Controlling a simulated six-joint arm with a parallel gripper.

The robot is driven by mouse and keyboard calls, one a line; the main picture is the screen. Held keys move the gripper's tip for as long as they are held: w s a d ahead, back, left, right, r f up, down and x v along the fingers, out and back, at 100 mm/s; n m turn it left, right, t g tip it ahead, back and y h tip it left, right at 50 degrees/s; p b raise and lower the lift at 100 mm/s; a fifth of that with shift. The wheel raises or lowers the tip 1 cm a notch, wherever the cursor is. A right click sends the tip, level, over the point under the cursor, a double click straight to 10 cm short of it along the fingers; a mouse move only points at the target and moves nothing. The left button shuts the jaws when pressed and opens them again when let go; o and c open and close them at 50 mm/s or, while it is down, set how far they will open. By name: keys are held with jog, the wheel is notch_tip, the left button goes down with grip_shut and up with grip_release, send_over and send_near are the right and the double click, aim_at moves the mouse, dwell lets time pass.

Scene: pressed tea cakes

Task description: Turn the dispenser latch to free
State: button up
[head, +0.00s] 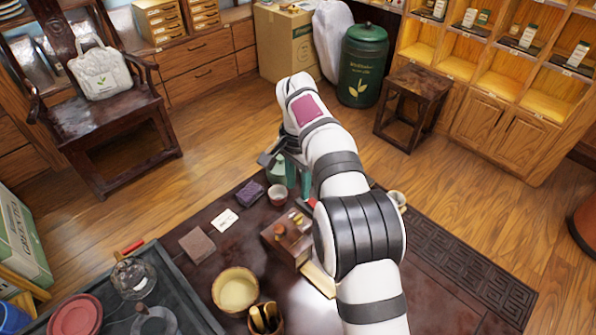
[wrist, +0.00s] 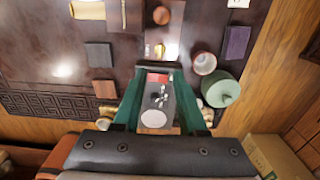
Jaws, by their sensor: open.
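My gripper (head: 298,187) points down over the far part of the dark table, its green fingers apart. In the wrist view my gripper (wrist: 158,74) is open, with nothing held. Between and below the fingers is a narrow grey unit (wrist: 168,108), which looks like the dispenser. It has a red patch (wrist: 157,78) at one end, a small silver cross-shaped piece (wrist: 157,95) that may be the latch, and a pale disc (wrist: 153,118). I cannot tell the latch's setting. In the head view my arm hides most of this unit.
A wooden box (head: 274,237) with round knobs is close by. A cup (head: 277,195), a purple block (head: 250,194) and a green lidded pot (wrist: 223,90) stand near my gripper. A yellow bowl (head: 236,289) and a dark tray (head: 190,300) are at the front left.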

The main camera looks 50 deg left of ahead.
notch_tip(320, 180, up, 5)
jog(key=shift+f, duration=0.1)
dwell(0.3)
